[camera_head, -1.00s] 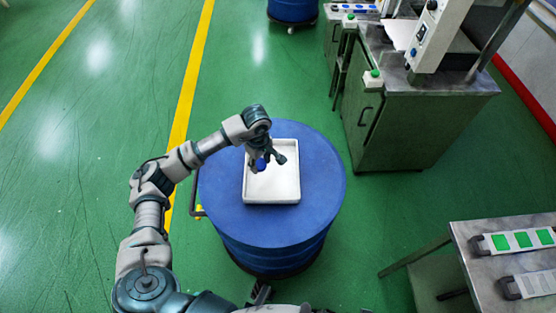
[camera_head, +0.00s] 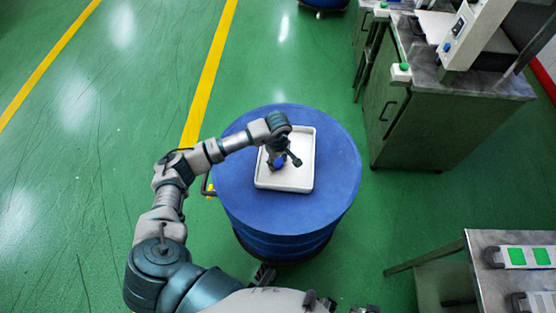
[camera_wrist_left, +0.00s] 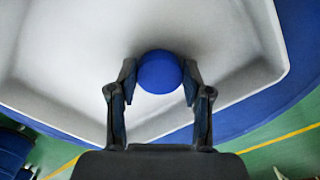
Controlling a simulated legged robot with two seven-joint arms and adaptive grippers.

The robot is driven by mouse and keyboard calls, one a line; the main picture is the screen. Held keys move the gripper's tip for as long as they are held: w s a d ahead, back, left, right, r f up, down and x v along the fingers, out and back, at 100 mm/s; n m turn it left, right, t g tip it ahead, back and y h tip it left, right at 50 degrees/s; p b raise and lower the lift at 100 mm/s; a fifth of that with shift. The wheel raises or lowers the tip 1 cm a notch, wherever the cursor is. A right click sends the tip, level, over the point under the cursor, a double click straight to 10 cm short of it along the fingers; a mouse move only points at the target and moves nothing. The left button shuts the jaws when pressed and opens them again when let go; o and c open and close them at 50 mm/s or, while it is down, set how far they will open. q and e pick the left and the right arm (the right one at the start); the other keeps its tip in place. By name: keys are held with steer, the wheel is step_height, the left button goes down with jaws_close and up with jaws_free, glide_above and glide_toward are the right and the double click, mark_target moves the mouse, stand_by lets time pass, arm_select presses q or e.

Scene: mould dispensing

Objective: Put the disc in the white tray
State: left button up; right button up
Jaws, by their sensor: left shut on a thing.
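The blue disc (camera_wrist_left: 160,72) is held between the two fingers of my left gripper (camera_wrist_left: 160,84). In the head view the disc (camera_head: 278,161) shows small and blue at the fingers of my left gripper (camera_head: 284,163). The left gripper is shut on the disc, over the inside of the white tray (camera_head: 301,178). In the left wrist view the white tray (camera_wrist_left: 75,50) spreads behind and around the disc, with its raised rim near the fingers. I cannot tell whether the disc touches the tray floor. My right gripper is not in view.
The tray stands on a round blue drum (camera_head: 338,190). A green cabinet (camera_head: 425,125) with a metal top stands at the upper right. A metal table (camera_head: 485,262) with flat strips is at the lower right. Green floor (camera_head: 80,180) is open on the left.

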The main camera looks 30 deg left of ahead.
mark_target(277, 162)
arm_select(q)
steer(key=o, duration=1.1)
steer(key=shift+a, duration=0.1)
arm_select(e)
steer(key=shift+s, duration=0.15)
arm_select(q)
step_height(277, 162, up, 12)
steer(key=shift+r+p, duration=0.1)
steer(key=shift+p, duration=0.6)
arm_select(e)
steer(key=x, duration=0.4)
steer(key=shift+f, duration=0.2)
